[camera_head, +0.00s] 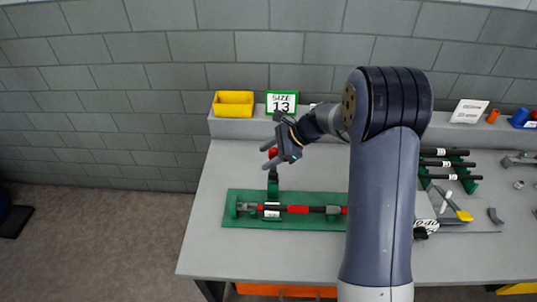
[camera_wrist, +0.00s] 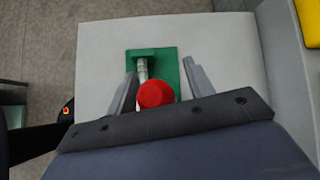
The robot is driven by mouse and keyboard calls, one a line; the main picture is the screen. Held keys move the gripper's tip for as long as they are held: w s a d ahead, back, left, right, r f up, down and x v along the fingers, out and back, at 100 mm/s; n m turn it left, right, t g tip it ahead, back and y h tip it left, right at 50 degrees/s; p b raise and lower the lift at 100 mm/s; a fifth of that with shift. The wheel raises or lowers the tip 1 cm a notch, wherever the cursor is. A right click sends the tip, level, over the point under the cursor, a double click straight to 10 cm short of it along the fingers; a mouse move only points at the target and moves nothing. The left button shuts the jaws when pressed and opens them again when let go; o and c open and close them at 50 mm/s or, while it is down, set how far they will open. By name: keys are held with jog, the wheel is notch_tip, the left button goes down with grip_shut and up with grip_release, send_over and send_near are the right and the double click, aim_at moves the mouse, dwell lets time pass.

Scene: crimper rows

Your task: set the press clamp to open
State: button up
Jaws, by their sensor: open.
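The press clamp's red knob (camera_head: 273,152) sits at the top of its upright dark lever, above a green post (camera_head: 273,187) on the long green base (camera_head: 232,196). In the wrist view the red knob (camera_wrist: 156,94) lies between my two fingers, with a silver rod (camera_wrist: 142,68) and green plate (camera_wrist: 168,58) beyond it. My gripper (camera_head: 267,158) is open at knob height; it also shows in the wrist view (camera_wrist: 160,74). A gap shows on the knob's right side; I cannot tell if the left finger touches it. A red and black bar (camera_head: 298,209) lies along the base.
A yellow bin (camera_head: 233,104) and a "SIZE 13" sign (camera_head: 282,102) stand on the back ledge. Black-handled tools (camera_head: 446,164) lie in a green rack at the right, near a yellow-tipped tool (camera_head: 463,215). The grey table (camera_head: 250,259) is clear at its front left.

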jog(key=b+v, duration=0.2)
jog(key=v, duration=0.8)
jog(key=shift+d+r, duration=0.25)
jog(key=shift+d, duration=0.1)
jog(key=p+x, duration=0.2)
jog(key=x, duration=0.9)
jog(key=shift+s, duration=0.35)
